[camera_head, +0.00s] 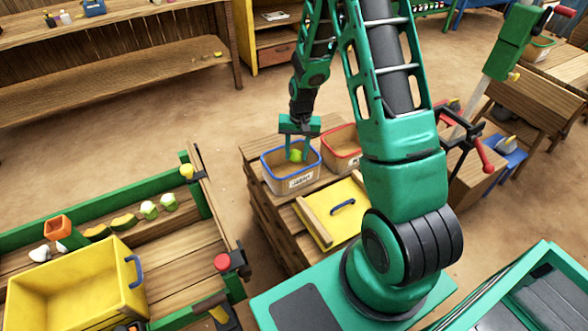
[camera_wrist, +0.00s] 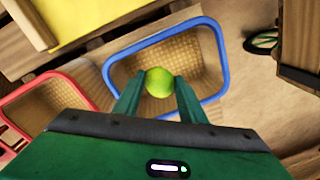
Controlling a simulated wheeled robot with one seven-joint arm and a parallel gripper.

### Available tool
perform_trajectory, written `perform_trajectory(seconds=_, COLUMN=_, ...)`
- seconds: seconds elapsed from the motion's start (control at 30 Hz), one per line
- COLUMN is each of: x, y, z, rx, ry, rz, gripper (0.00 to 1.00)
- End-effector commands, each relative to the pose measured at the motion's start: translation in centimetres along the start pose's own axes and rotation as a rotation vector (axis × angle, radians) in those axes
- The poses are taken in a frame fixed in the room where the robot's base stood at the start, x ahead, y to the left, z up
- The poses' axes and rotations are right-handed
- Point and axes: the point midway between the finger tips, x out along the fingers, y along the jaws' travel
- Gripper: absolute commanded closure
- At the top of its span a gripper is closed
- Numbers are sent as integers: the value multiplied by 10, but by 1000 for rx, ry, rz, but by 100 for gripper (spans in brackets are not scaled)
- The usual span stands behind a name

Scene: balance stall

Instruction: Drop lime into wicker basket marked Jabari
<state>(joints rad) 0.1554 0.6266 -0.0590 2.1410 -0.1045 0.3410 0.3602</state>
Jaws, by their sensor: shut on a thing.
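My gripper (camera_head: 297,146) is shut on a green lime (camera_head: 296,156). The lime also shows between the fingertips in the wrist view (camera_wrist: 159,82). The gripper points down over the blue-rimmed wicker basket (camera_head: 268,173), whose front label (camera_head: 300,181) seems to read Jabari. In the wrist view the basket's blue rim (camera_wrist: 222,62) surrounds the lime, and its visible inside looks empty. I cannot tell how far the lime is above the basket's bottom.
A red-rimmed wicker basket (camera_head: 340,135) stands beside the blue-rimmed one on a wooden crate stand (camera_head: 262,208). A yellow lid with a blue handle (camera_head: 345,228) lies in front. A yellow bin (camera_head: 70,290) and a shelf with several fruits (camera_head: 149,209) are at the left.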

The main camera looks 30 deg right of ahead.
Motion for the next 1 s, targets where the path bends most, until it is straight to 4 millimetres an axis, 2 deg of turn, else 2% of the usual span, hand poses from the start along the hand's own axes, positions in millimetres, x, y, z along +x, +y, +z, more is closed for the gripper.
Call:
perform_trajectory(seconds=0.03, x=0, y=0, z=0, rx=0, ry=0, rz=0, gripper=85)
perform_trajectory(seconds=0.07, x=0, y=0, z=0, rx=0, ry=0, rz=0, gripper=61)
perform_trajectory(seconds=0.13, x=0, y=0, z=0, rx=1, ry=0, rz=0, gripper=44)
perform_trajectory(seconds=0.17, x=0, y=0, z=0, rx=1, ry=0, rz=0, gripper=41)
perform_trajectory(seconds=0.43, x=-1, y=1, z=0, rx=1, ry=0, rz=0, gripper=41)
perform_trajectory(seconds=0.57, x=-8, y=0, z=-1, rx=1, ry=2, rz=-1, gripper=41)
perform_trajectory(seconds=0.67, x=-21, y=0, z=-1, rx=1, ry=3, rz=-1, gripper=41)
perform_trajectory(seconds=1.0, x=-83, y=0, z=-1, rx=1, ry=3, rz=-1, gripper=41)
